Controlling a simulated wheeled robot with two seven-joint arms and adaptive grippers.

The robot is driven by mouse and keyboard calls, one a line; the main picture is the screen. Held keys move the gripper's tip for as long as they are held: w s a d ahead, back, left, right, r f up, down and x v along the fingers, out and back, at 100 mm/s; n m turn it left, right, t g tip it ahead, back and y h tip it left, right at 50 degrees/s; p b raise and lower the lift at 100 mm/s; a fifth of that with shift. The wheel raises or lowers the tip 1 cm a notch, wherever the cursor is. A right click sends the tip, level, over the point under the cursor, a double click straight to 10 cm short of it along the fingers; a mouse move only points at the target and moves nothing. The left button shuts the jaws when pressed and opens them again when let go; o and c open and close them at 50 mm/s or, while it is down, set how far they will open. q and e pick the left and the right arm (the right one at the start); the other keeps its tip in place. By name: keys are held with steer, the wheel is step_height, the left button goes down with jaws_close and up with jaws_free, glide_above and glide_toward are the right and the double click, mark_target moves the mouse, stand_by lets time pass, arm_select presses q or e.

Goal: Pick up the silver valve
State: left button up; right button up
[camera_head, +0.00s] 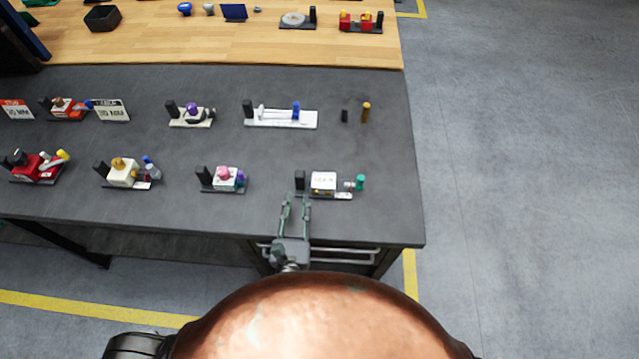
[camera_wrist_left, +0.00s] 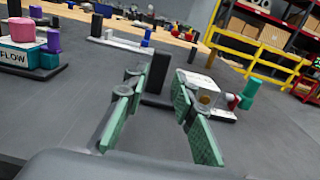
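A small silver piece (camera_head: 349,185) lies beside a green-capped part (camera_head: 361,182) at the right end of a white box unit (camera_head: 323,183), near the table's front edge. It looks like the silver valve, but it is too small to be certain. In the left wrist view the white box (camera_wrist_left: 198,82) stands beyond the right finger, with a green cap (camera_wrist_left: 250,91) farther right. My left gripper (camera_head: 295,201) is open and empty at the front edge. The unit's black post (camera_head: 300,180) is just ahead, and in the left wrist view (camera_wrist_left: 158,78) it appears between the fingers. My right gripper is not in view.
Several other small units stand on the dark table (camera_head: 375,215), including a pink-topped one (camera_head: 224,175) to the left and a white-based one (camera_head: 281,117) behind. Another silver-grey piece (camera_head: 209,8) sits on the wooden table (camera_head: 240,45). The dark table's right end is clear.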

mark_target(299, 181)
arm_select(q)
steer(key=w, duration=0.8)
steer(key=shift+w+f, duration=0.1)
steer(key=shift+w, duration=0.15)
steer(key=shift+c, duration=0.2)
jaws_close()
